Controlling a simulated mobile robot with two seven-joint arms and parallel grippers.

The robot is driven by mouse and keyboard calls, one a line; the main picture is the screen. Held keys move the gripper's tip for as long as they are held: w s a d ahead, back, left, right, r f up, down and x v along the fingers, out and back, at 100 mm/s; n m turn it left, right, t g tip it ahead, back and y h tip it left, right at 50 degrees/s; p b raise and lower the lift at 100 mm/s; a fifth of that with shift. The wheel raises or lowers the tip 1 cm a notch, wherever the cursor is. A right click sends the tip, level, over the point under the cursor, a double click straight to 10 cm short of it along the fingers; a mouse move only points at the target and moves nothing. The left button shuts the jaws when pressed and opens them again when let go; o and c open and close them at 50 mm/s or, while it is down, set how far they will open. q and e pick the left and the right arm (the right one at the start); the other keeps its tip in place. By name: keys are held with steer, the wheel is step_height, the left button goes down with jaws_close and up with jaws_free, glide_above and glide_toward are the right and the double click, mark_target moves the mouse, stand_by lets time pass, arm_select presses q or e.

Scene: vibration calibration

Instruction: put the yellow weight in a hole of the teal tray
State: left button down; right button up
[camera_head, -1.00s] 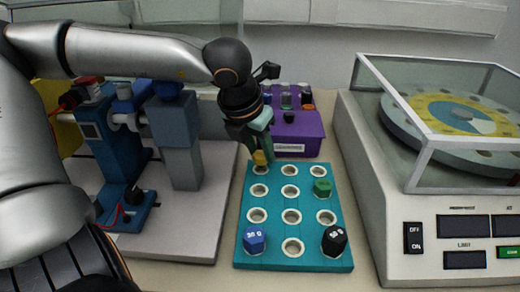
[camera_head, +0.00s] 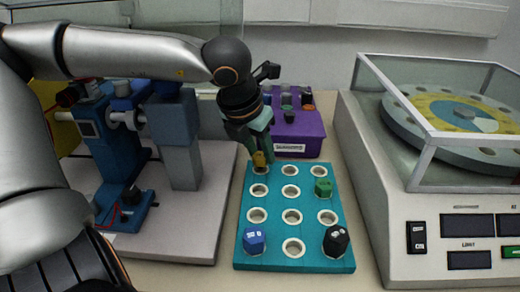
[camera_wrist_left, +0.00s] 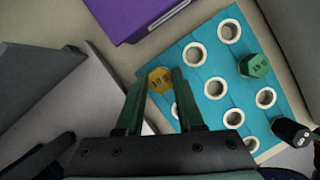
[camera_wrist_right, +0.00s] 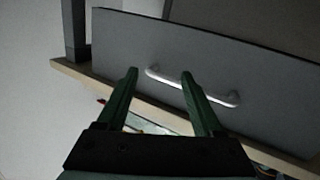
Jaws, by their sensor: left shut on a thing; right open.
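The yellow weight (camera_head: 259,160) is between the fingers of my left gripper (camera_head: 262,153), which is shut on it. It also shows in the left wrist view (camera_wrist_left: 160,79). The weight is at the far-left hole of the teal tray (camera_head: 274,203); that hole is partly hidden, and I cannot tell whether the weight's bottom is inside it. In the tray sit a green weight (camera_head: 323,187) at right, a blue weight (camera_head: 254,240) at near left and a black weight (camera_head: 335,240) at near right. My right gripper (camera_wrist_right: 159,73) is open and empty, facing a grey drawer front.
A purple box (camera_head: 295,135) with small weights stands behind the tray. A blue machine (camera_head: 120,150) on a grey base is at left. A glass-covered device (camera_head: 450,200) is close on the right. The drawer has a handle (camera_wrist_right: 190,88) in the right wrist view.

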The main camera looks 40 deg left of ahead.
arm_select(q)
steer(key=shift+f+b, duration=0.35)
steer(key=shift+b, duration=0.05)
steer(key=shift+s+d+f+b, duration=0.1)
steer(key=shift+s+f+b, duration=0.1)
steer(key=shift+f+b, duration=0.15)
stand_by(0.4)
steer(key=shift+r, duration=0.15)
steer(key=shift+w+r, duration=0.15)
steer(key=shift+r, duration=0.2)
steer(key=shift+r, duration=0.1)
steer(key=shift+a+r, duration=0.2)
steer(key=shift+r, duration=0.1)
steer(key=shift+f+b, duration=0.1)
steer(key=shift+b, duration=0.2)
stand_by(0.6)
steer(key=shift+s+d+f+b, duration=0.1)
steer(key=shift+s+f+b, duration=0.05)
steer(key=shift+f+b, duration=0.5)
steer(key=shift+s+d+f+b, duration=0.1)
steer(key=shift+f+b, duration=0.35)
steer(key=shift+b, duration=0.25)
stand_by(0.7)
steer(key=shift+r, duration=0.4)
